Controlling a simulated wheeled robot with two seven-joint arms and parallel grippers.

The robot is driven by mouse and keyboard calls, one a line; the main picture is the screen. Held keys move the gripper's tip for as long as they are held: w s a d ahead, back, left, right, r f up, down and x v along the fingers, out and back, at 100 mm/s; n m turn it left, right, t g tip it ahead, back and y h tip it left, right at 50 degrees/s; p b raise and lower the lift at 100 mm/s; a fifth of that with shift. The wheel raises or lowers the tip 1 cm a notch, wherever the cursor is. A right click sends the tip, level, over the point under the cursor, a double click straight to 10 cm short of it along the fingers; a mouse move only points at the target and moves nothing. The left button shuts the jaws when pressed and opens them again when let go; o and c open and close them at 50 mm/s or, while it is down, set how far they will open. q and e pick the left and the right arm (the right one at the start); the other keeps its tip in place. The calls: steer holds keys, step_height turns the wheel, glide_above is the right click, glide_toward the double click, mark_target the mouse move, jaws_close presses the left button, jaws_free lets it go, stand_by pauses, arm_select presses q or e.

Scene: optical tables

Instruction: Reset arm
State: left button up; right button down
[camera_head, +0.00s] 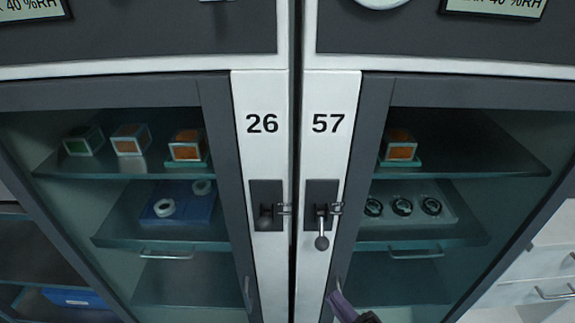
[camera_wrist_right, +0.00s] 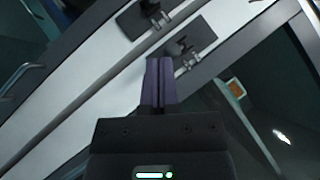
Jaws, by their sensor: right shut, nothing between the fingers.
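My right gripper (camera_head: 343,306) shows at the bottom edge of the head view, low in front of cabinet 57. Its purple fingers are together with nothing between them. In the right wrist view the gripper (camera_wrist_right: 160,62) points at the white door frames, below the latches. It looks apart from the latch handles, though the exact gap to the door is hard to tell. My left gripper is not in view.
Two glass-door cabinets stand side by side, 26 (camera_head: 262,160) and 57 (camera_head: 328,160), both doors looking shut. Each has a latch, one on the left (camera_head: 266,210) and one on the right (camera_head: 321,215). Shelves inside hold boxed optics and ring parts. White drawers (camera_head: 548,270) stand at right.

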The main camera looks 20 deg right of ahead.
steer(key=s+d+f+n+g+h, duration=0.1)
steer(key=s+f+n+g+h, duration=0.3)
steer(key=f, duration=0.7)
steer(key=s+d+f+n+g+h, duration=0.1)
steer(key=f+n+g+h, duration=0.1)
steer(key=f+n+g, duration=0.6)
steer(key=s+f+n+g+h, duration=0.1)
steer(key=s+f+n+g, duration=0.3)
steer(key=s+f, duration=0.3)
steer(key=s+f+n+g+h, duration=0.2)
steer(key=s+f+n+g, duration=0.2)
steer(key=s, duration=1)
step_height(320, 180, down, 3)
steer(key=shift+a+r+n, duration=0.1)
steer(key=shift+a+n, duration=0.05)
steer(key=shift+n, duration=0.15)
